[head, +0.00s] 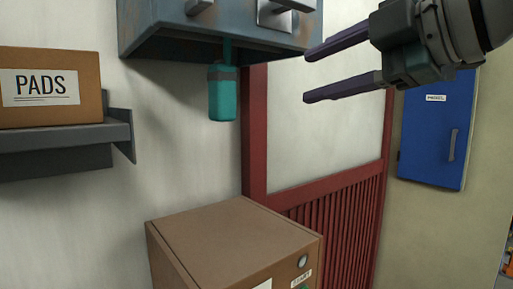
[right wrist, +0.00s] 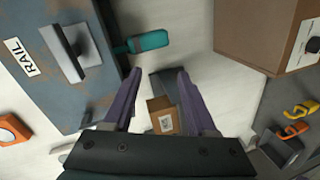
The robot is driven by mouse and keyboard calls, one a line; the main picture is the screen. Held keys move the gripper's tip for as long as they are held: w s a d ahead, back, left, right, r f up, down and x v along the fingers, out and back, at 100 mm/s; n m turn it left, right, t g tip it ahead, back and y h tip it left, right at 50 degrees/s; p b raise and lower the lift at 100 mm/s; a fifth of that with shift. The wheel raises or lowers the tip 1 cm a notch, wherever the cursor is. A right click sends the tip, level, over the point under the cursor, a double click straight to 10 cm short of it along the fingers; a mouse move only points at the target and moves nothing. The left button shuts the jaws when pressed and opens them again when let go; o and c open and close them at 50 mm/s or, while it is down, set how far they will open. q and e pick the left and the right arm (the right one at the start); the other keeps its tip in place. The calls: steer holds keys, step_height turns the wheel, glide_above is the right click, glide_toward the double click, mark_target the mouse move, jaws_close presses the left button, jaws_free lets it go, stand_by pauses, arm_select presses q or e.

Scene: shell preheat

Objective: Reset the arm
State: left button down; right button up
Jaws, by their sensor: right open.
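My right gripper (head: 306,78) comes in from the upper right in the head view. Its two purple fingers are spread apart with nothing between them, and they point left. It hangs in the air to the right of a teal handle (head: 222,95) under a worn blue-grey box (head: 160,35). In the right wrist view the open gripper (right wrist: 156,78) is also empty. The teal handle (right wrist: 148,42) lies beyond the left finger there, apart from it. The blue-grey box (right wrist: 50,65) bears a RAIL label there. My left gripper is not in view.
A PADS carton (head: 50,88) sits on a grey wall shelf (head: 60,137) at left. A brown cabinet (head: 225,235) with a START label stands below. A red-framed panel (head: 330,205) and a blue wall cabinet (head: 433,140) are at right. Yellow and orange hooks (right wrist: 294,122) show in the wrist view.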

steer(key=s+f+m+g+h, duration=0.2)
steer(key=s+f+m, duration=0.3)
steer(key=f, duration=0.6)
steer(key=s+f+m+g+h, duration=0.15)
steer(key=s+f+m, duration=0.35)
steer(key=f, duration=0.5)
steer(key=s+d+f+m+g+h, duration=0.25)
steer(key=s+d+f+m, duration=0.3)
steer(key=s+f, duration=0.4)
steer(key=s+d+f+m+g+h, duration=0.1)
steer(key=s+d+m+h, duration=0.1)
steer(key=s, duration=0.3)
steer(key=s+d+f+m+g+h, duration=0.1)
steer(key=s+d+m, duration=0.15)
steer(key=s, duration=0.25)
step_height(320, 180, up, 12)
steer(key=s+p, duration=0.1)
steer(key=p, duration=1.1)
steer(key=shift+a+r+g+p, duration=0.2)
steer(key=shift+g+p, duration=0.1)
steer(key=shift+p, duration=0.1)
